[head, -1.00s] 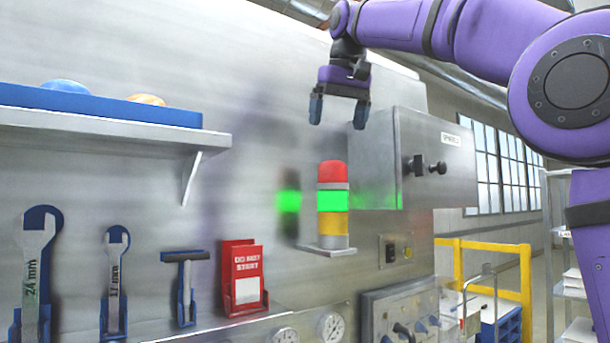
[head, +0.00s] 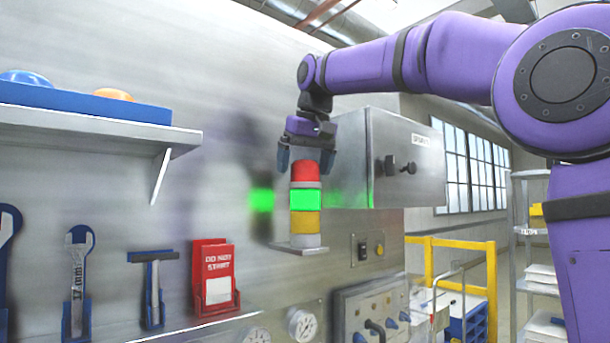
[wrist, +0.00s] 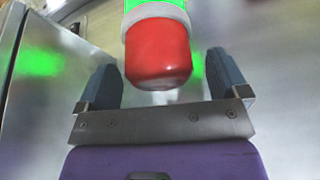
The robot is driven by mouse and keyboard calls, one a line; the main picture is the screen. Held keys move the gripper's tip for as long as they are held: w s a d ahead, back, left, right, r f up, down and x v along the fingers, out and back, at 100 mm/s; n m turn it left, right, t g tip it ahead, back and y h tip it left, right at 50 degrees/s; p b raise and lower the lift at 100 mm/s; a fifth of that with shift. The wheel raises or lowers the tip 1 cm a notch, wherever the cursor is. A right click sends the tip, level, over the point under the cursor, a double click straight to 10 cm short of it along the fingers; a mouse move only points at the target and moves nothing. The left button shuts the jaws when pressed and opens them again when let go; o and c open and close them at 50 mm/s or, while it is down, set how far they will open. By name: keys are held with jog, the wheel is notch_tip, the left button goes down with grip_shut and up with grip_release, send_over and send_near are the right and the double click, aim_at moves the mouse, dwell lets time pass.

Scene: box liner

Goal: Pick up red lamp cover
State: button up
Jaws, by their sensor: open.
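The red lamp cover (head: 306,171) is the top section of a stack light on a small wall bracket (head: 298,246). Below it are a lit green section (head: 305,200) and a yellow section (head: 305,224). My gripper (head: 305,165) is open and points down just above the lamp, with a finger on either side of the red cover's top. In the wrist view the red cover (wrist: 158,53) lies between the two blue fingers of my gripper (wrist: 165,78), with a gap on both sides. Nothing is held.
A grey metal switch box (head: 405,155) stands close to the right of the lamp. A shelf (head: 100,137) with a blue tray is at the left. Wrenches, a hammer-like tool and a red sign holder (head: 213,275) hang below. A yellow frame (head: 455,243) stands at the right.

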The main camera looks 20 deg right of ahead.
jog(key=shift+w+f, duration=0.15)
jog(key=shift+f, duration=0.2)
jog(key=c, duration=1)
jog(key=shift+r, duration=0.1)
